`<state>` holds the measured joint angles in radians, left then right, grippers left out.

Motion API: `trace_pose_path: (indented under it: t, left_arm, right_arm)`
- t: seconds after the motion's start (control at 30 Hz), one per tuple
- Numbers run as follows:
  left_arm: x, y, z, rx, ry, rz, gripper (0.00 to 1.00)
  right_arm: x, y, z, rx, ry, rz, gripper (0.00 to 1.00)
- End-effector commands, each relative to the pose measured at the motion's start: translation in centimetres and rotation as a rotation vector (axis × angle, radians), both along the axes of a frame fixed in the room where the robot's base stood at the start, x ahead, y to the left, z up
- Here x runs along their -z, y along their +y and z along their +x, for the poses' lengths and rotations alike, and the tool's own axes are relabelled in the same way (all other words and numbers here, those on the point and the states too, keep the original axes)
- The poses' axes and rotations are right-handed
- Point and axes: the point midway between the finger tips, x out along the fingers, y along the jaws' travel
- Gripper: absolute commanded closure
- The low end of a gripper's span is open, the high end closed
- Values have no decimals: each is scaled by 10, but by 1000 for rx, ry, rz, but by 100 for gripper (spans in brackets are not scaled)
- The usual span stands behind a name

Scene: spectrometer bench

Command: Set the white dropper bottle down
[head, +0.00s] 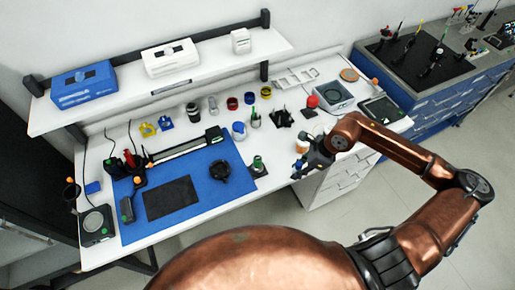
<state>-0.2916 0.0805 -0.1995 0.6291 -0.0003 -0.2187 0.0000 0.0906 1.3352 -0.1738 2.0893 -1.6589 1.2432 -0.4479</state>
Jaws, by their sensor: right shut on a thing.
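My right gripper (303,166) is at the right part of the white bench, near its front edge. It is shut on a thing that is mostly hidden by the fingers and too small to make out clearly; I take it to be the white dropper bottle. I cannot tell whether it touches the bench top. My left gripper is not in view.
A blue mat (210,190) with a dark round part (220,171) covers the bench's left and middle. Several jars stand behind. A grey box device (334,95) stands at the back right. Bare white bench lies left of the gripper.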

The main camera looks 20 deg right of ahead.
Motion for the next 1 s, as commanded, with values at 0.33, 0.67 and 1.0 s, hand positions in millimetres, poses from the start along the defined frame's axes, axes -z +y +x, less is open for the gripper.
trace_pose_path:
  t: [0.33, 0.67, 1.0]
  left_arm:
    - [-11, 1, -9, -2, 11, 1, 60]
    - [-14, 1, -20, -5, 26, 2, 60]
    - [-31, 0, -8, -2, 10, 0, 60]
  right_arm:
    - [-29, -31, -11, 547, -2, 0, 99]
    - [-29, -32, 3, 656, 1, 8, 99]
    - [1, -15, 75, 654, 5, 11, 99]
